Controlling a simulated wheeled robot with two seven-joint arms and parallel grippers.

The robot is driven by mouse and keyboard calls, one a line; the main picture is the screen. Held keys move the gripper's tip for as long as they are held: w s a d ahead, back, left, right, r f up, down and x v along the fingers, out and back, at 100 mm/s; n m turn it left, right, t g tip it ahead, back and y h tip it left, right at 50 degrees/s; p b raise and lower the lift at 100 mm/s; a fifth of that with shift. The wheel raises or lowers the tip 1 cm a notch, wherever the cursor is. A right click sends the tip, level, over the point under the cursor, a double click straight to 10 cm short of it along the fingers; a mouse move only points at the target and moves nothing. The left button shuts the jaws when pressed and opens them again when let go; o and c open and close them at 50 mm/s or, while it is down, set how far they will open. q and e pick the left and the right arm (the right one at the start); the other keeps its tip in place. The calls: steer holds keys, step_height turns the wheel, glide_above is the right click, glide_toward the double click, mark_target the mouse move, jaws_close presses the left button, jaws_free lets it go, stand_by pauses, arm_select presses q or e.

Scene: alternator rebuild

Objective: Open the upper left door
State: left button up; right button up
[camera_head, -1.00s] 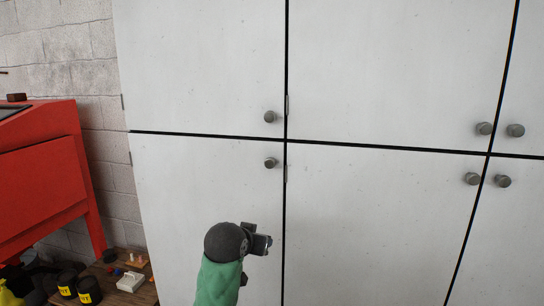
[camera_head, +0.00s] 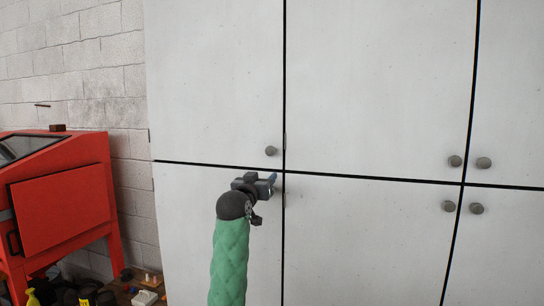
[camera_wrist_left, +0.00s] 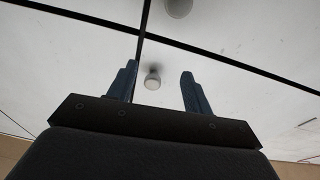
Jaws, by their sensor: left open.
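The upper left door (camera_head: 215,80) is a white cabinet door, shut, with a round grey knob (camera_head: 271,151) at its lower right corner. My left gripper (camera_head: 272,182) is open and empty, just below that knob, in front of the top of the lower left door (camera_head: 180,230). In the left wrist view a knob (camera_wrist_left: 152,82) shows between the two blue fingers (camera_wrist_left: 158,82), beyond their tips; it appears to be the upper left door's. Another knob (camera_wrist_left: 178,6) is at the top edge. The lower left door's knob is hidden in the head view. My right gripper is out of view.
More shut white doors with knobs (camera_head: 455,161) stand to the right. A red cabinet (camera_head: 70,205) stands at left against a grey block wall (camera_head: 85,80). Small items lie on a low wooden surface at the bottom left. The space before the doors looks clear.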

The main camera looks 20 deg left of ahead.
mark_target(269, 152)
arm_select(q)
steer(key=w+r+t+p, duration=0.1)
steer(key=r, duration=0.1)
steer(key=w+r+t+p, duration=0.1)
steer(key=w+r, duration=0.1)
steer(key=w+r+p, duration=0.1)
steer(key=w+r, duration=0.1)
steer(key=shift+d+r+t, duration=0.1)
steer(key=shift+r+t, duration=0.2)
steer(key=shift+t, duration=0.1)
steer(key=shift+w, duration=0.55)
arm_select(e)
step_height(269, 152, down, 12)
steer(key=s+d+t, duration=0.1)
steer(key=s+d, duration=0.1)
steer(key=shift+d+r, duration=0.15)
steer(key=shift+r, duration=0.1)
arm_select(q)
steer(key=shift+r, duration=0.1)
jaws_close()
